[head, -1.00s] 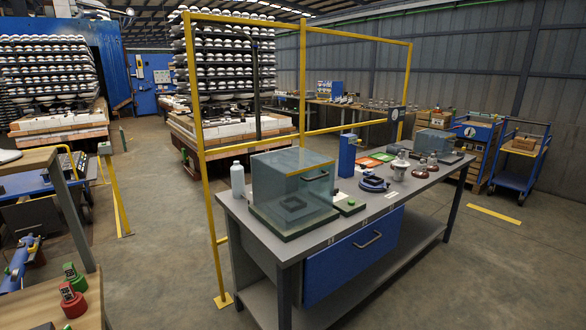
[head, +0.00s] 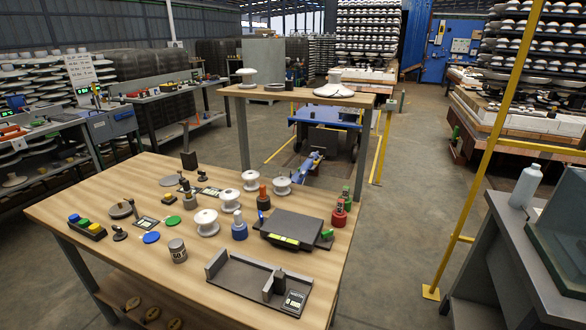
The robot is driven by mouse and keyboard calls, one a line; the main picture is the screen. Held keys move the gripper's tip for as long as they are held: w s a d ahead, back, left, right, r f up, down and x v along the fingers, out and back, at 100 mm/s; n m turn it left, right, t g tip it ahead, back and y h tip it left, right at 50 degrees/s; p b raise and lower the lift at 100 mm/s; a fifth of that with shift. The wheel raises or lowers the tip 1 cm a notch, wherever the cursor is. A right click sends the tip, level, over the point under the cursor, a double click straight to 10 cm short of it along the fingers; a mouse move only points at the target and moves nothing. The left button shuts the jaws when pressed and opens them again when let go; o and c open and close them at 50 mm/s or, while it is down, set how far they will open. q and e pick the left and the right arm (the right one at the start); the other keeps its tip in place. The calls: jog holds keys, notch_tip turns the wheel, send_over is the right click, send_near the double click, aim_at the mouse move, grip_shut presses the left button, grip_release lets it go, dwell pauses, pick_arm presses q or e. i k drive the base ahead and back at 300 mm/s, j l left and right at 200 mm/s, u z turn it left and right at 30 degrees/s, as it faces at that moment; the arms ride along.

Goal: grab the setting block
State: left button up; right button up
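No thing in the head view is marked clearly as the setting block. A dark grey measuring fixture (head: 240,275) with upright end pieces and a small display (head: 294,300) lies at the table's front right. Which of these, if any, is the setting block I cannot tell. Neither of my grippers is in view.
White spool insulators (head: 206,222), a grey can (head: 177,250), a dark flat scale (head: 292,228) and red-based tools (head: 340,212) crowd the table. A higher wooden bench (head: 300,95) stands behind. Open floor (head: 400,235) lies between it and a grey table (head: 490,270) at right.

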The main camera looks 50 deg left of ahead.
aim_at(177, 248)
jog(key=u, duration=2.4)
